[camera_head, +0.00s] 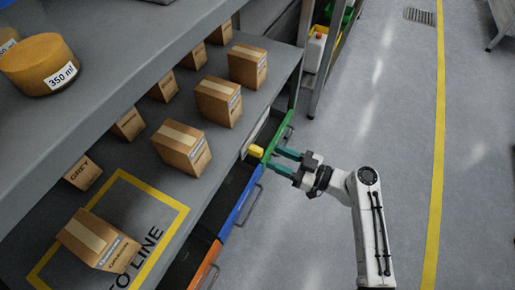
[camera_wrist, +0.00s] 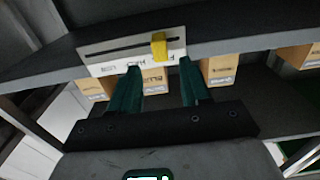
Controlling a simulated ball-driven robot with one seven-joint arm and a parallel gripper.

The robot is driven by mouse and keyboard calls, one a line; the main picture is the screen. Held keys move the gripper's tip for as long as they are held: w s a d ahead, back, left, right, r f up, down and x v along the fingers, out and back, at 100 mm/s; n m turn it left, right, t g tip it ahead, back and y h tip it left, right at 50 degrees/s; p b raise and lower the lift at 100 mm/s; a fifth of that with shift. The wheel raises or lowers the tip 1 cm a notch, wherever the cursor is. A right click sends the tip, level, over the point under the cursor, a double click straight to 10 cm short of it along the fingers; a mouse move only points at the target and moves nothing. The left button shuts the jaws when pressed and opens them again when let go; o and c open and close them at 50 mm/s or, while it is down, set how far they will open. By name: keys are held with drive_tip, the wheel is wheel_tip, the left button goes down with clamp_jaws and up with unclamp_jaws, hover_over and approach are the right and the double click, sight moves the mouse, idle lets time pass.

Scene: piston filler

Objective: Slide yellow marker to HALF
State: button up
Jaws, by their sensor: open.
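The yellow marker (camera_head: 256,151) sits on the front edge of the shelf in the head view. In the wrist view the marker (camera_wrist: 158,46) is on a slot in a white scale plate (camera_wrist: 108,57), right of the plate's middle. The plate's labels appear upside down; a HALF-like label is left of the marker, and the right label is partly covered by a finger. My gripper (camera_head: 273,158) has two teal fingers, open and empty, just in front of the marker. In the wrist view my gripper (camera_wrist: 159,67) has a finger on each side below the marker, with no visible contact.
Several cardboard boxes (camera_head: 181,147) stand on the grey shelf (camera_head: 225,140). A yellow 350 ml cylinder (camera_head: 39,64) is at upper left. Green, blue (camera_head: 241,203) and orange bins with handles lie below the shelf edge. The floor (camera_head: 320,235) to the right is clear.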

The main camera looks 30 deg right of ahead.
sight(262, 152)
drive_tip(key=x, duration=0.7)
drive_tip(key=shift+c, duration=0.2)
clamp_jaws()
idle(0.4)
